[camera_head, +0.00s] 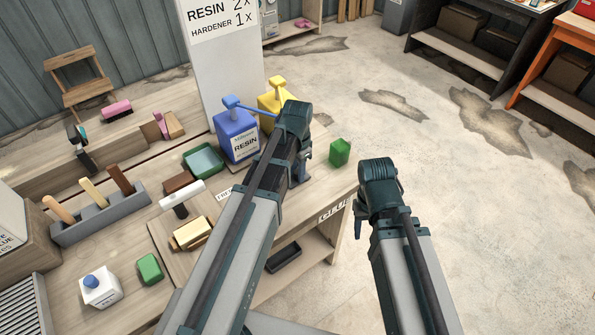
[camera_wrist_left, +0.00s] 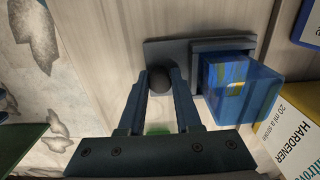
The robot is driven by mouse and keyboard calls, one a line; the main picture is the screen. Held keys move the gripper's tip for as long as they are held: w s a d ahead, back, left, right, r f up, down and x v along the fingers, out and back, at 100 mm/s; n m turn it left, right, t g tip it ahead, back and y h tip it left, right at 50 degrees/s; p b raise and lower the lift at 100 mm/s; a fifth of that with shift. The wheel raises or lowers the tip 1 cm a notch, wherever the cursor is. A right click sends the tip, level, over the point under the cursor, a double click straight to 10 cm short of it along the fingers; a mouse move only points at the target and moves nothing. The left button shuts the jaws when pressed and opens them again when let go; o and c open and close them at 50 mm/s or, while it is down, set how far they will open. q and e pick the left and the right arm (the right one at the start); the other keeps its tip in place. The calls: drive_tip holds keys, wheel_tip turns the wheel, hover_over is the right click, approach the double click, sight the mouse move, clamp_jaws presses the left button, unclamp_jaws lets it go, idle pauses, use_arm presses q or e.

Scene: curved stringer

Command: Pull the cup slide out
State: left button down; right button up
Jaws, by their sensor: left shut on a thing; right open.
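In the left wrist view the cup slide shows as a dark grey plate (camera_wrist_left: 170,50) with a dark round knob (camera_wrist_left: 159,80). A translucent blue cup (camera_wrist_left: 240,88) sits on it, right of the knob. My left gripper (camera_wrist_left: 159,88) is shut on the knob, one finger on each side. In the head view my left gripper (camera_head: 303,172) is low at the table's far right part, beside the resin jug; my arm hides the slide and cup there. My right gripper (camera_head: 398,185) is open and empty, off the table's right edge.
The blue resin jug (camera_head: 237,137) and yellow hardener jug (camera_head: 273,98) stand behind my left arm. A green block (camera_head: 340,152) is near the table corner. A hammer (camera_head: 181,197), green tray (camera_head: 203,159) and grey tool holder (camera_head: 100,215) lie left.

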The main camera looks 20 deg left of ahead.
idle(0.8)
use_arm(q)
drive_tip(key=s+d, duration=0.5)
drive_tip(key=d, duration=0.2)
drive_tip(key=s+d, duration=0.3)
drive_tip(key=d, duration=0.1)
drive_tip(key=shift+s, duration=0.3)
drive_tip(key=c, duration=0.9)
unclamp_jaws()
drive_tip(key=shift+r, duration=0.15)
wheel_tip(320, 180, up, 14)
drive_tip(key=p, duration=1.4)
drive_tip(key=shift+f, duration=0.2)
